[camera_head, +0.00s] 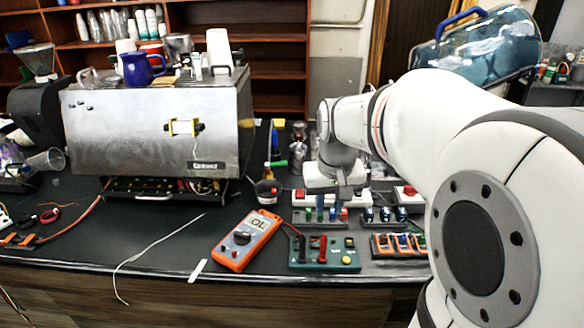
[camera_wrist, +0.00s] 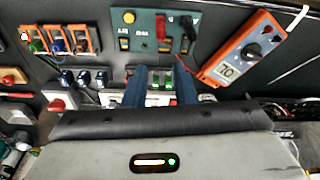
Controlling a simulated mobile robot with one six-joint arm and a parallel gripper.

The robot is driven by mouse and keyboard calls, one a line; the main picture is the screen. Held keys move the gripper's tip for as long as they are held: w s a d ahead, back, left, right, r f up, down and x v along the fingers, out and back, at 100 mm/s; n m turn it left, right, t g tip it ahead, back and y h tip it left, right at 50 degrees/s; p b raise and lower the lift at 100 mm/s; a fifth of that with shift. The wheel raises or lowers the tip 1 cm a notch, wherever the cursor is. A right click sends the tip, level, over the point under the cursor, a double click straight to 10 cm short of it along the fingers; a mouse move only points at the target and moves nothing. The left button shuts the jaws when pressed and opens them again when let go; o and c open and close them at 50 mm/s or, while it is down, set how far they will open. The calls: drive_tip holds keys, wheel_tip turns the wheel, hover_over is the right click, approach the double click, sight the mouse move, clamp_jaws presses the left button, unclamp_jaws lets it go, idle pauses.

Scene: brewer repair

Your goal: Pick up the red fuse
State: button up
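Small coloured fuses stand in a low row on a grey base (camera_head: 322,226) in the middle of the bench in the head view. A small red one, apparently the red fuse (camera_head: 344,214), is at the right end of this row, with green ones to its left. My gripper (camera_wrist: 162,80) points down over this row, its two blue fingers apart. In the wrist view, green pieces (camera_wrist: 161,84) show between the fingers. The red fuse is hard to make out there, and I cannot tell whether a finger touches it.
In front are a green panel with red and black plugs (camera_head: 325,254) and an orange multimeter (camera_head: 246,240). An orange-framed block (camera_head: 398,245) and a row of dark blue switches (camera_head: 384,214) lie to the right. The metal brewer (camera_head: 150,130) stands at the left.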

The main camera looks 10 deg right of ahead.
drive_tip(key=w+d+f, duration=0.3)
drive_tip(key=w+d, duration=0.2)
drive_tip(key=w, duration=0.2)
drive_tip(key=m+g+b, duration=0.1)
drive_tip(key=m+g, duration=0.1)
hover_over(345, 211)
wheel_tip(345, 211, down, 4)
drive_tip(key=shift+w+f, duration=0.15)
drive_tip(key=shift+w+d+f, duration=0.15)
drive_tip(key=shift+d+f, duration=0.05)
drive_tip(key=shift+f, duration=0.4)
drive_tip(key=f, duration=0.4)
drive_tip(key=f+p, duration=0.1)
drive_tip(key=f, duration=0.2)
drive_tip(key=shift+s+a, duration=0.2)
drive_tip(key=shift+a, duration=0.05)
drive_tip(key=shift+c, duration=0.4)
clamp_jaws()
